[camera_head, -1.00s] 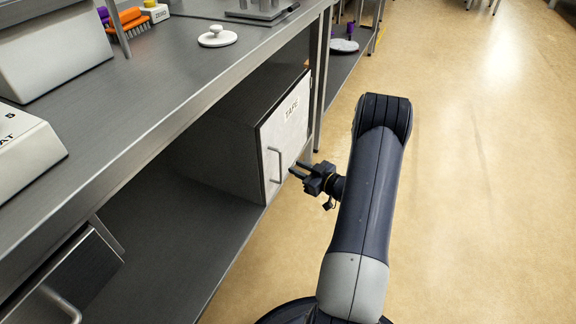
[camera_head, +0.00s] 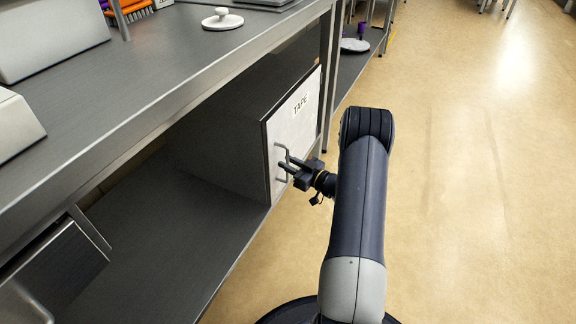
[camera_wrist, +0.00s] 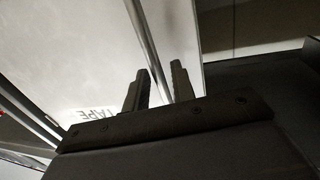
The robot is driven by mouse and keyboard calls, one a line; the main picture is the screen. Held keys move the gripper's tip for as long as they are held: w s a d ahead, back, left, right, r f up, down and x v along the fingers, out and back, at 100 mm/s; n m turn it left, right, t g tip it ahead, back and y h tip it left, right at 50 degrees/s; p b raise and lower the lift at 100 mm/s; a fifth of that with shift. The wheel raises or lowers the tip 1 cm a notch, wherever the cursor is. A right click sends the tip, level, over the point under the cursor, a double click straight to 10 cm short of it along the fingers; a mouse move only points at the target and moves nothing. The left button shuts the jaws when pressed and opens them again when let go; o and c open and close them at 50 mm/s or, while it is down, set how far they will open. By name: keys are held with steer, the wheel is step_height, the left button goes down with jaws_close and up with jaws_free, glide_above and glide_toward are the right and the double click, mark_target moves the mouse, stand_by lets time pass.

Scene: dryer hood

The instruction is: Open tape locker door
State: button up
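The tape locker (camera_head: 225,140) is a dark box on the lower shelf. Its pale door (camera_head: 300,125), labelled TAPE, looks flush with the box. A grey bar handle (camera_head: 277,160) stands upright on the door's left part. My gripper (camera_head: 286,163) is at the handle, its fingers pointing at the door. In the wrist view the fingers (camera_wrist: 160,85) are apart, with the handle bar (camera_wrist: 147,40) running between them; I cannot tell whether either finger touches it. The door (camera_wrist: 70,50) fills the left of that view, with its label upside down.
The steel bench top (camera_head: 150,85) overhangs the locker, with a bench leg (camera_head: 328,75) just beyond it. A metal drawer unit (camera_head: 55,270) with a handle is at the lower left. The floor (camera_head: 470,200) to the right is clear.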

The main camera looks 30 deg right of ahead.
steer(key=shift+w+a, duration=0.2)
steer(key=shift+w, duration=0.05)
steer(key=shift+c, duration=0.5)
jaws_close()
